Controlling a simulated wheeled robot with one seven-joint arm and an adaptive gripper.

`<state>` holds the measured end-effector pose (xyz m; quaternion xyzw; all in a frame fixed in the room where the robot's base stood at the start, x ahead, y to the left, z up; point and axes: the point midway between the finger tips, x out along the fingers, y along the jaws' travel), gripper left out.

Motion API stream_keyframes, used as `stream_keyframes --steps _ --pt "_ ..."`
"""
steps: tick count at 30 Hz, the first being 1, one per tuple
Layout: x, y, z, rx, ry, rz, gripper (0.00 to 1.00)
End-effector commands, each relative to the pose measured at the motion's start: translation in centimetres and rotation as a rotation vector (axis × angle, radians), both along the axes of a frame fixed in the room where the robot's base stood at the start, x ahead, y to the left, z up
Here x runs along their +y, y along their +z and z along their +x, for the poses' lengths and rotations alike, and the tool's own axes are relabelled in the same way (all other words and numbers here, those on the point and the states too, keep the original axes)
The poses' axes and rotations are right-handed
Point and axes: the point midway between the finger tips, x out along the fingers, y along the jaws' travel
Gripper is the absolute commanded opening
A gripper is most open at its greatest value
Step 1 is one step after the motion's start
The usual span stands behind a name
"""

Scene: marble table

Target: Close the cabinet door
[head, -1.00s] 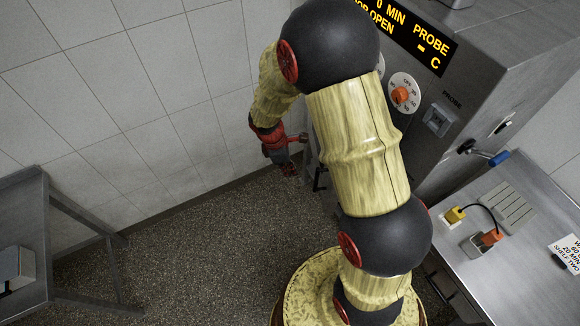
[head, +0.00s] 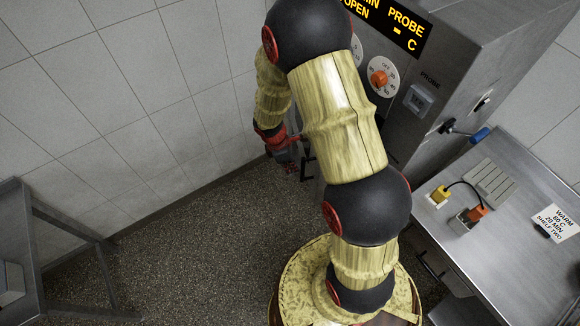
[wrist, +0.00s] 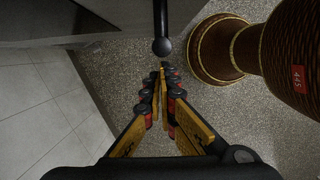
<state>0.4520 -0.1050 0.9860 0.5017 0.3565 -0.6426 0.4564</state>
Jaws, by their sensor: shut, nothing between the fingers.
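The steel cabinet (head: 455,75) stands at the upper right of the head view, with a lit display reading in part "OPEN" and "PROBE". Its door is mostly hidden behind my arm, so I cannot tell how far it stands open. A dark handle-like piece (head: 306,170) shows low beside my arm. My gripper (head: 291,166) is close to the left of that piece; contact cannot be told. In the wrist view my gripper (wrist: 162,72) is shut and empty, its tips just below a black rod with a round end (wrist: 162,46). A grey flat panel (wrist: 55,22) fills the upper left there.
A steel counter (head: 520,265) at the right holds a yellow plug (head: 440,194), an orange plug (head: 477,212) and a card (head: 556,222). A blue-gripped lever (head: 480,135) sticks out from the cabinet's side. A steel table (head: 70,225) stands at the left. Speckled floor between is clear.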

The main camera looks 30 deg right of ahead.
Motion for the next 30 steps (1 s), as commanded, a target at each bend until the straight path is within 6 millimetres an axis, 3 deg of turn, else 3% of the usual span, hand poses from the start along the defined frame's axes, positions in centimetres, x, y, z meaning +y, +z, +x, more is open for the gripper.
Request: stream_keyframes --steps 5,13,24,28,30 --pt "-1.3 0.0 -0.7 -0.001 0.024 0.000 0.00" --pt "-6.8 0.1 -3.7 0.000 0.156 -0.001 0.00" --pt "-13.9 0.1 -6.3 0.001 0.325 0.000 0.00" --pt "-15.7 0.1 -6.8 -0.001 0.369 0.000 0.00" --pt "-15.6 0.0 -6.7 -0.001 0.375 0.000 0.00"
